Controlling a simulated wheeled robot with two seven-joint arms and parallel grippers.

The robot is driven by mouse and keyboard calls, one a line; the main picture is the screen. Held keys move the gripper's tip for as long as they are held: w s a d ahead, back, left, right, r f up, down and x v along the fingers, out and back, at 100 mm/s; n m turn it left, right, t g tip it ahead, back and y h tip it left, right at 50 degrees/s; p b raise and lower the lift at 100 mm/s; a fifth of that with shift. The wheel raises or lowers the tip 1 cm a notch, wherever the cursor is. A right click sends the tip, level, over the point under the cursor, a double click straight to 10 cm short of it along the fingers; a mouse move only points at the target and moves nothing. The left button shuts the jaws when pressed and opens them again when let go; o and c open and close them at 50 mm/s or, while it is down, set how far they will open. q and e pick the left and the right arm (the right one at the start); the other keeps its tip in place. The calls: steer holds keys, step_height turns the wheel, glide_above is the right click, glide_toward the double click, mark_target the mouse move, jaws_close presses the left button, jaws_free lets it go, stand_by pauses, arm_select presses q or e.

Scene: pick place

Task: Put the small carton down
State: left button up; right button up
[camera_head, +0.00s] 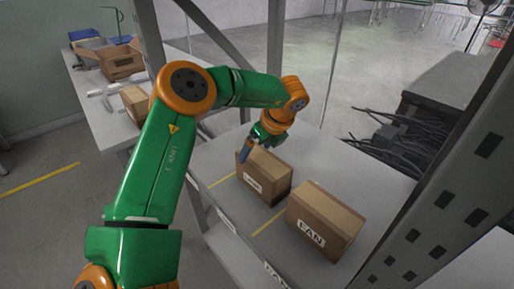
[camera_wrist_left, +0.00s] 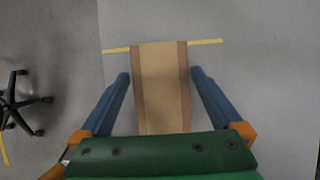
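The small carton (camera_head: 262,182), brown with a white label on its near side, stands upright on the grey shelf top between yellow lines. In the left wrist view its tan top (camera_wrist_left: 162,85) lies between my two blue fingers. My left gripper (camera_head: 247,150) is over the carton's left end in the head view. In the wrist view the gripper (camera_wrist_left: 160,72) looks open, with a narrow gap between each fingertip and the carton. The carton's near end is hidden by the gripper body. My right gripper is not in view.
A larger carton marked FAN (camera_head: 325,222) stands close to the right on the same shelf top (camera_head: 370,185). Grey rack posts (camera_head: 425,215) rise at the right. Dark cables (camera_head: 405,140) lie behind. A side table at left holds an open box (camera_head: 122,64) and another carton (camera_head: 136,103).

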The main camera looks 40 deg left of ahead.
arm_select(q)
steer(key=p+v, duration=0.2)
steer(key=v, duration=1)
steer(key=shift+p, duration=0.4)
